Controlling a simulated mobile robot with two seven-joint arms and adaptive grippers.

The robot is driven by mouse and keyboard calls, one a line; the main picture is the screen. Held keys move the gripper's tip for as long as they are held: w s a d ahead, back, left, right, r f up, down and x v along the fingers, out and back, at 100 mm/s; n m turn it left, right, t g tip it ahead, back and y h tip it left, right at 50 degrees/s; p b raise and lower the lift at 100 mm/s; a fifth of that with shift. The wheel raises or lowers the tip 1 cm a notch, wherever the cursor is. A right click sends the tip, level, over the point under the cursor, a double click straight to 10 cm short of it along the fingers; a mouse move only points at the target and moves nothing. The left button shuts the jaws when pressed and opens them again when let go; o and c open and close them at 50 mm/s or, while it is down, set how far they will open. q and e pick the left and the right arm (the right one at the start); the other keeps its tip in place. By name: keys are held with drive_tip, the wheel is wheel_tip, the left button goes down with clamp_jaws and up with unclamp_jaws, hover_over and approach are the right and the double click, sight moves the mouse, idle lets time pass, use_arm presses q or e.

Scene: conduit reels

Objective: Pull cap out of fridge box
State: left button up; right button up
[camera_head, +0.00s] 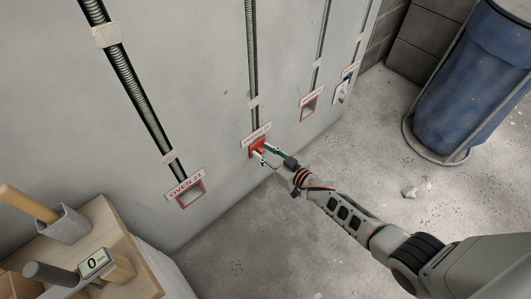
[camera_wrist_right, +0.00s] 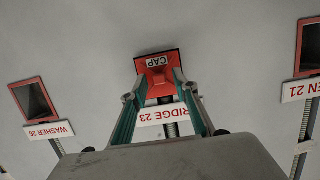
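The red cap (camera_wrist_right: 158,66), marked CAP, sits in the wall box above the label FRIDGE 23 (camera_wrist_right: 166,115) in the right wrist view. In the head view the cap (camera_head: 257,147) is the red piece in the middle box on the grey wall. My right gripper (camera_head: 262,155) reaches it from the lower right. In the wrist view the two teal-sided fingers (camera_wrist_right: 159,84) flank the cap's narrow red part, which fills the gap between them. They look shut on it. The cap appears seated in the box, whose opening is hidden. My left gripper is not in view.
The OVEN 21 box (camera_head: 190,191) is to the left and another red-framed box (camera_head: 310,103) to the right. A wooden-topped stand (camera_head: 115,245) is at the lower left. The floor between is mostly clear.

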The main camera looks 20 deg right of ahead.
clamp_jaws()
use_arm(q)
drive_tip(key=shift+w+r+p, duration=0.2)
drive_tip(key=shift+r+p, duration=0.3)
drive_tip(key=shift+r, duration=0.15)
use_arm(e)
drive_tip(key=shift+s+d, duration=0.2)
drive_tip(key=shift+s, duration=0.3)
drive_tip(key=shift+s+d, duration=0.15)
drive_tip(key=shift+s, duration=0.35)
